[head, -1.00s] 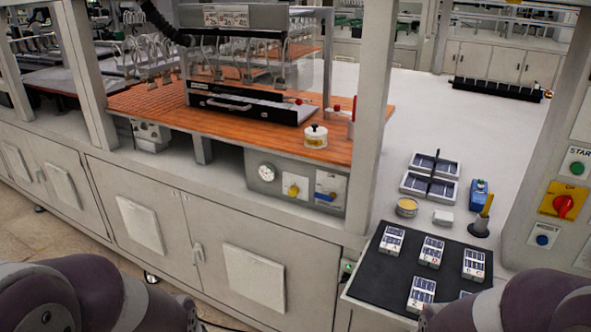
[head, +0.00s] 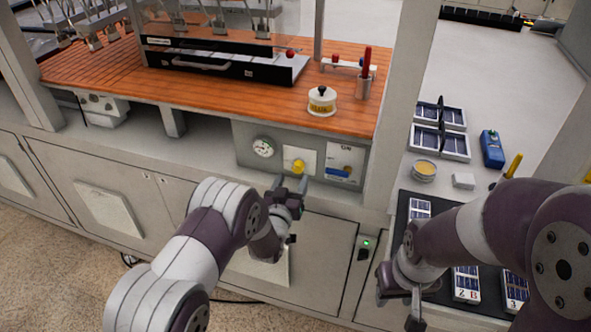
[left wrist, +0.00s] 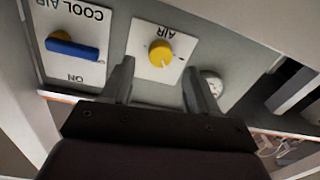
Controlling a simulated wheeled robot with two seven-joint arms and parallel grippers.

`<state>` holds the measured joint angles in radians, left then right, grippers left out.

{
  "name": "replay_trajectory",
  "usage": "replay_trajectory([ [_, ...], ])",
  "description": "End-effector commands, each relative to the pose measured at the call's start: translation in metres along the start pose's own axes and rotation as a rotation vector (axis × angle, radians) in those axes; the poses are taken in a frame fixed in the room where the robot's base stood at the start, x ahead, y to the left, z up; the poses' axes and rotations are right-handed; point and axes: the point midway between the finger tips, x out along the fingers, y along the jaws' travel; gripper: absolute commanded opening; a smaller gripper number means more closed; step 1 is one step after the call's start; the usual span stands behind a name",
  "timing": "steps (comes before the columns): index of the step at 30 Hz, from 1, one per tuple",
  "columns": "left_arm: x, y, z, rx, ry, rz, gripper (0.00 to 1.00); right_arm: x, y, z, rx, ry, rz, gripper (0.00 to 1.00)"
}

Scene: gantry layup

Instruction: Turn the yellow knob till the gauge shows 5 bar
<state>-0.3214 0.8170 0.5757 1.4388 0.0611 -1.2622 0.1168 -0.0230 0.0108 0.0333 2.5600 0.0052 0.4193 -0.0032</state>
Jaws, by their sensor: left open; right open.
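The yellow knob (head: 298,166) sits on a white plate on the grey panel under the orange bench top. In the left wrist view the knob (left wrist: 161,52) is on a plate marked AIR, between my finger lines and beyond the tips. The round gauge (head: 263,147) is left of the knob; its reading is too small to tell. It shows partly in the left wrist view (left wrist: 212,84), behind a finger. My left gripper (head: 291,184) is open and empty, just below and in front of the knob, apart from it. My right gripper (head: 398,306) is open over the black mat's left edge.
A blue handle (head: 340,173) is on the plate right of the knob, marked COOL AIR in the wrist view. Cell packs and a black mat (head: 402,209) lie at the right.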

Motion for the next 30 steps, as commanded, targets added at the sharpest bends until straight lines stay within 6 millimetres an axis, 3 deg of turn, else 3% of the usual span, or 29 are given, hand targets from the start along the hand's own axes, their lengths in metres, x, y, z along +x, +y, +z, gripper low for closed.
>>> replay_trajectory([
  [6, 0.034, 0.0, -0.001, 0.0, 0.0, -0.001, 0.6, -0.006, 0.0, -0.001, 0.0, 0.0, 0.0, 0.43],
  [17, 0.042, -0.001, 0.0, 0.0, -0.001, -0.001, 0.6, -0.006, 0.0, -0.001, 0.0, 0.0, 0.0, 0.43],
  [22, 0.042, -0.001, 0.0, 0.0, -0.001, -0.001, 0.05, -0.006, 0.0, -0.001, 0.0, 0.0, 0.0, 0.43],
  [30, 0.042, -0.001, 0.001, 0.016, 0.0, -0.001, 0.04, -0.004, 0.0, 0.0, 0.0, 0.0, 0.0, 0.43],
])
